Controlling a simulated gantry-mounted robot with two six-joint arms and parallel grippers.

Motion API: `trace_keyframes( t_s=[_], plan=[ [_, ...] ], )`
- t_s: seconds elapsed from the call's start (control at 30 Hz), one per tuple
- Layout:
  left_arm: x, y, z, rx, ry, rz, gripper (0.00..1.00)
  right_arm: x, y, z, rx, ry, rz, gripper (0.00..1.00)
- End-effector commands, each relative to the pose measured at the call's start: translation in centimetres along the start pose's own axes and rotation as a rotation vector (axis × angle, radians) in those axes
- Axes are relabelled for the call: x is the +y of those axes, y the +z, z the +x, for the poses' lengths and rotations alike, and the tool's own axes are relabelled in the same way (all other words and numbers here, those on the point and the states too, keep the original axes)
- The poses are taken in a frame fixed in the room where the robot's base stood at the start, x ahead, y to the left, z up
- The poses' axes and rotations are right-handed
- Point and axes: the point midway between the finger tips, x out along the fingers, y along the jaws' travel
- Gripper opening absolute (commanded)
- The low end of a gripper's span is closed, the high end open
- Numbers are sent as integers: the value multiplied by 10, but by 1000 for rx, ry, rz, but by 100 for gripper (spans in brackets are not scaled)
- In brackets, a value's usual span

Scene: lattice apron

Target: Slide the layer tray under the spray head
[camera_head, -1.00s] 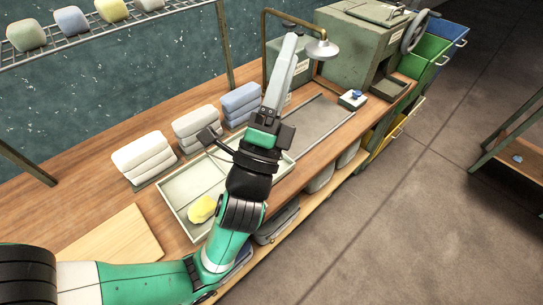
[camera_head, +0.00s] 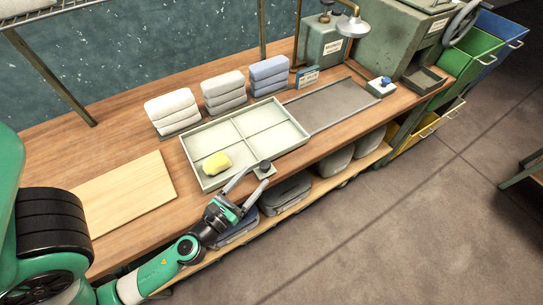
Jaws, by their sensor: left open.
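The layer tray (camera_head: 274,114) is a pale, shallow tray with four compartments, lying on the wooden bench. A small block with a dark knob (camera_head: 264,168) sits at the tray's front edge. My left gripper (camera_head: 257,181) is open at this block, its fingers apart on either side; I cannot tell whether they touch it. My right gripper is not in view.
White (camera_head: 172,108), grey (camera_head: 223,88) and blue (camera_head: 268,72) folded stacks stand behind the tray. A wooden board (camera_head: 125,195) lies to its left. A small box with a blue button (camera_head: 383,86) stands right of the strip, which looks clear.

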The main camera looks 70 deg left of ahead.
Motion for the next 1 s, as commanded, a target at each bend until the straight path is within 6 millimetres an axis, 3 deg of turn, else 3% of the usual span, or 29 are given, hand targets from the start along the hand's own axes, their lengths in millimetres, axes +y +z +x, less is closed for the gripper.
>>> trace_keyframes(
  t_s=[0.2, 0.4, 0.77, 1.0],
  plan=[
    [1, 6, 51, -4, 4, -2, 71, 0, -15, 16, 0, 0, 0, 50],
    [0, 3, 85, -3, 1, -3, 71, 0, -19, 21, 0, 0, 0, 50],
    [0, 1, 94, -2, 0, -1, 71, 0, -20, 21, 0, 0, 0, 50],
    [0, 1, 94, -2, 0, -2, 30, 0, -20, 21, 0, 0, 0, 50]
  ],
)
